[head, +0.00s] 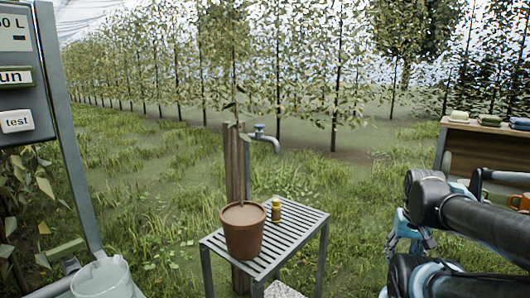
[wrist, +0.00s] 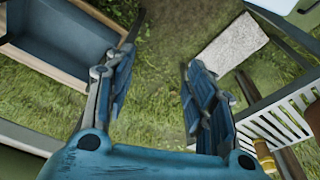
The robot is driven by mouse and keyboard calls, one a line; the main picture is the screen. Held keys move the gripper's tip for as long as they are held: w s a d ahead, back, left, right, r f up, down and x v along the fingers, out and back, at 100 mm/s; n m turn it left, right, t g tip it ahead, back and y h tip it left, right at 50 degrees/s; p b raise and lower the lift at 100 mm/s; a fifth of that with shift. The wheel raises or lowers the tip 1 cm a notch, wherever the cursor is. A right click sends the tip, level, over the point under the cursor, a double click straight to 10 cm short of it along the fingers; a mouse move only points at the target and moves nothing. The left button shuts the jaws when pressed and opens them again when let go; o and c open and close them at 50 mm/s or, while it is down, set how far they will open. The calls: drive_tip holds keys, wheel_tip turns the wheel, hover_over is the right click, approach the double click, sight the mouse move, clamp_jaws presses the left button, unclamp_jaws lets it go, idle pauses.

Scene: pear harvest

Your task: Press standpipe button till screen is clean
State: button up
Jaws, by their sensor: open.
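A standpipe with a grey tap (head: 262,136) stands on a wooden post (head: 236,165) in the middle of the head view. No button can be made out on it. At the left edge a grey panel (head: 62,125) carries a display (head: 12,35) reading what looks like "60 L", cut off by the frame. Below it are a green key (head: 14,77) ending in "un" and a white "test" button (head: 17,121). My gripper (head: 405,238) is at the right, well away from both. In the wrist view it (wrist: 158,75) is open and empty above grass.
A slatted metal table (head: 293,235) bears a brown pot (head: 243,230) and a small yellow bottle (head: 276,210). A clear bucket (head: 102,280) stands lower left. A wooden bench (head: 470,150) with folded cloths is at right. A pale slab (wrist: 228,45) lies below my gripper.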

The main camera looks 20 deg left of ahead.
drive_tip(key=shift+c, duration=0.2)
drive_tip(key=c, duration=0.9)
drive_tip(key=shift+s+a+r, duration=0.1)
drive_tip(key=shift+a+r, duration=0.15)
drive_tip(key=shift+r, duration=0.6)
clamp_jaws()
drive_tip(key=w+a+r+n+t+y, duration=0.15)
drive_tip(key=w+a+r+n, duration=0.25)
drive_tip(key=w+a+r, duration=0.7)
drive_tip(key=w+a+r+n+y, duration=0.3)
drive_tip(key=w+a+r, duration=0.5)
drive_tip(key=r, duration=0.5)
drive_tip(key=w+a+r+n+y, duration=0.1)
drive_tip(key=w+a+r, duration=0.3)
drive_tip(key=a, duration=0.5)
drive_tip(key=w+a+r+n+y, duration=0.1)
drive_tip(key=w+a+r+n, duration=0.2)
drive_tip(key=a+r, duration=0.4)
drive_tip(key=w+a+r+n+y, duration=0.2)
drive_tip(key=w+a+r, duration=0.3)
drive_tip(key=a, duration=0.6)
drive_tip(key=shift+w+a+r, duration=0.15)
drive_tip(key=shift+a+r, duration=0.05)
drive_tip(key=shift+r, duration=0.6)
